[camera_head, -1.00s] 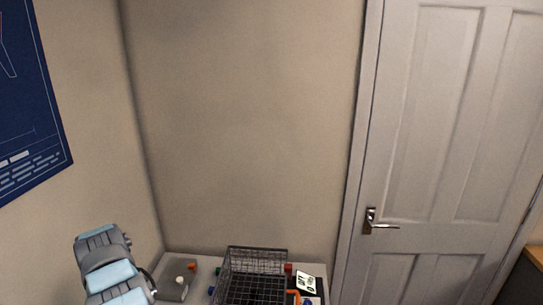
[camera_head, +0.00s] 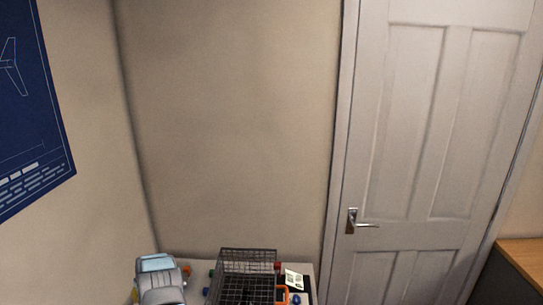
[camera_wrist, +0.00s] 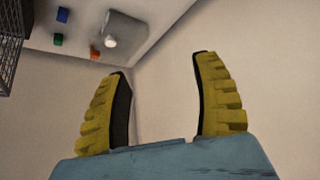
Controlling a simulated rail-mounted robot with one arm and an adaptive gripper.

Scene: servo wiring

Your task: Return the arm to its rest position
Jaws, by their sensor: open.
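In the wrist view, my gripper (camera_wrist: 164,100) is open and empty. Its two yellow, ridged fingers with dark inner pads stand wide apart, with only bare wall between them.
A black wire basket (camera_head: 247,285) stands on the table at the bottom, with an orange-handled item (camera_head: 283,294) and a white card (camera_head: 293,280) to its right. A closed door (camera_head: 435,150) is at right.

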